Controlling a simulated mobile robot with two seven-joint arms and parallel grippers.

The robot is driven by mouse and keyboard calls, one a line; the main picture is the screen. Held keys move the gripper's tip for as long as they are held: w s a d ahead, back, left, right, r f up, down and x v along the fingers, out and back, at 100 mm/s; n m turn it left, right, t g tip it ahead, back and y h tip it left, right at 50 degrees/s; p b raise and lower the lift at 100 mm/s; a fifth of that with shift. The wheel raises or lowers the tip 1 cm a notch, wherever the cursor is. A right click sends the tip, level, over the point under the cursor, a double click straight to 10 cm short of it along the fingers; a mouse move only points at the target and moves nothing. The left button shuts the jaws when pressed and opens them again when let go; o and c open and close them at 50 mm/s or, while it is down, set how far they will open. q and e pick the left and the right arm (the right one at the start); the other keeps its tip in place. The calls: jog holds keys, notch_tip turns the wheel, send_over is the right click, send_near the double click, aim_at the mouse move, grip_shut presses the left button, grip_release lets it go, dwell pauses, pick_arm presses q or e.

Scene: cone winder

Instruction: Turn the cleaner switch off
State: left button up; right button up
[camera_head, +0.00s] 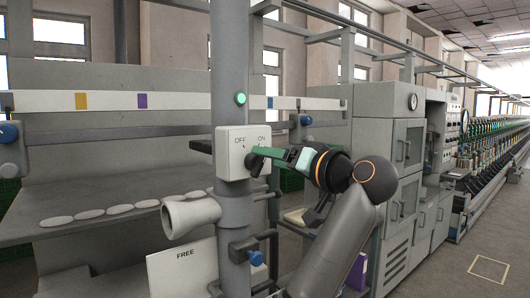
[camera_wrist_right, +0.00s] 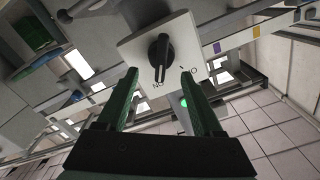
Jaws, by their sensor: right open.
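The cleaner switch is a black rotary knob (camera_wrist_right: 160,52) on a pale square box (camera_head: 232,140) fixed to a grey post. The box carries the marks OFF at left and ON at right in the head view. In the wrist view the knob's pointer, with a white line, points towards the ON mark. My right gripper (camera_head: 259,159) has green fingers and is at the front of the box. In the wrist view the open fingers (camera_wrist_right: 158,75) reach towards the plate, one on each side of the pointer end; contact cannot be told. My left gripper is not in view.
A green lamp (camera_head: 240,99) glows on the post above the box. A pale flared pipe (camera_head: 190,215) and a FREE sign (camera_head: 182,271) are below it. A grey cabinet (camera_head: 398,150) stands at right. Several white discs lie on the shelf at left.

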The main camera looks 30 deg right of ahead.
aim_at(257, 163)
jog(key=shift+w+a, duration=0.1)
jog(key=shift+w, duration=1.4)
grip_shut()
